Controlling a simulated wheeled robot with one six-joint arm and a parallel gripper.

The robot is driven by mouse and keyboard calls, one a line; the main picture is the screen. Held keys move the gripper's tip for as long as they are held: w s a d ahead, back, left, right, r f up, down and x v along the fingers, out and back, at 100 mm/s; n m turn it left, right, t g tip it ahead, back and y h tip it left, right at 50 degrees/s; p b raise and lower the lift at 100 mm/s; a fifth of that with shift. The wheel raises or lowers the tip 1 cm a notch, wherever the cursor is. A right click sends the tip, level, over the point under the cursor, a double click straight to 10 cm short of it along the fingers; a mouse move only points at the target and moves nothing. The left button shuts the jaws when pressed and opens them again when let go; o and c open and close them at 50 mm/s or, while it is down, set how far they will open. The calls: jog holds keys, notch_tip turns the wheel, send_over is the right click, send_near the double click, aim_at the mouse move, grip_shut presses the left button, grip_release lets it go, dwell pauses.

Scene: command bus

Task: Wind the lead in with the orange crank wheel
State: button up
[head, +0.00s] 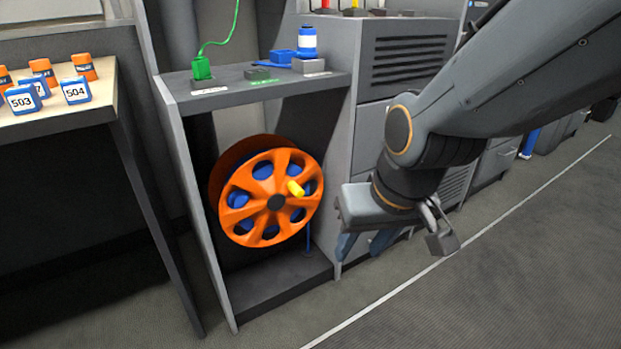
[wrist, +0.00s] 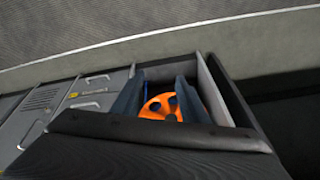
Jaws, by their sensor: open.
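The orange crank wheel (head: 270,198) stands upright in the open bay of a grey cabinet in the head view. Its yellow handle (head: 295,188) sticks out at the upper right of the hub. Blue lead (head: 239,199) shows through the wheel's openings, and a blue end hangs below it at the right. My gripper (head: 362,245) is open and empty, to the right of the wheel and apart from it. In the wrist view, the wheel (wrist: 160,106) shows between the fingers of my gripper (wrist: 157,98); the yellow handle is not visible there.
The cabinet's shelf (head: 240,87) above the wheel holds a green plug (head: 201,69) with a green cord and a blue-and-white connector (head: 307,41). A table (head: 60,110) at the left bears several numbered blocks. Grey drawers stand right of the bay. The floor in front is clear.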

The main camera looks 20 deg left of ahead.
jog(key=w+a+f+n+t+y, duration=0.1)
jog(key=w+a+f+t, duration=0.2)
jog(key=w, duration=0.5)
jog(key=w+a+f+t+y, duration=0.15)
jog(key=w+a, duration=0.25)
jog(key=w, duration=0.4)
jog(key=n+t+y, duration=0.1)
jog(key=t+y, duration=0.3)
jog(key=y, duration=0.2)
send_near(301, 194)
jog(key=w+a, duration=0.1)
jog(key=w, duration=0.3)
jog(key=shift+w+a+f+n+t+y+b, duration=0.15)
jog(key=shift+w+a+f+y+b, duration=0.35)
jog(key=shift+a, duration=0.65)
jog(key=shift+w+a+f+n+t+y+b, duration=0.15)
jog(key=shift+w+a+y+b, duration=0.25)
jog(key=shift+w+a, duration=0.6)
jog(key=shift+w+a+f+n+t+y+b, duration=0.1)
jog(key=shift+w+a+f+y+b, duration=0.3)
jog(key=shift+a, duration=0.95)
jog(key=shift+r, duration=0.1)
grip_shut()
